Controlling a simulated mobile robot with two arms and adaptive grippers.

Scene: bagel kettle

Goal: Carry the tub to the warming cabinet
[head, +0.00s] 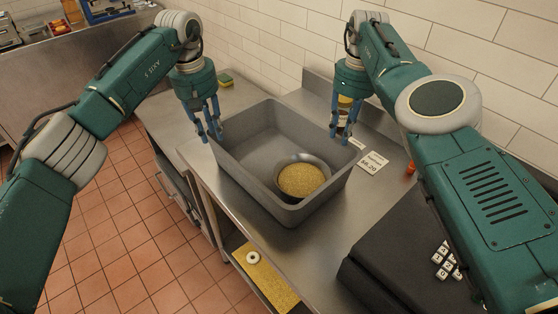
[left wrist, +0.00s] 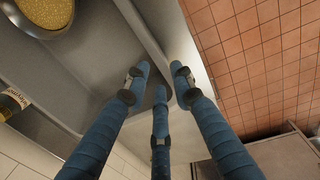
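The grey tub (head: 246,187) stands on the steel counter with a bowl (head: 289,193) of yellow grain inside it. My left gripper (head: 212,132) is at the tub's left rim near the far corner. In the left wrist view its blue fingers (left wrist: 158,85) are spread, with the tub's rim (left wrist: 151,38) running between them; I cannot tell whether they touch it. My right gripper (head: 341,130) hangs with fingers down by the tub's right rim near the far corner. Its fingers partly overlap, so its opening is unclear. The warming cabinet cannot be identified.
A bottle (head: 344,112) stands behind my right gripper, with price cards (head: 372,164) near it. A black cash register (head: 400,250) stands at the front right. A lower shelf holds a yellow board (head: 265,280). The tiled floor (head: 130,220) at left is clear.

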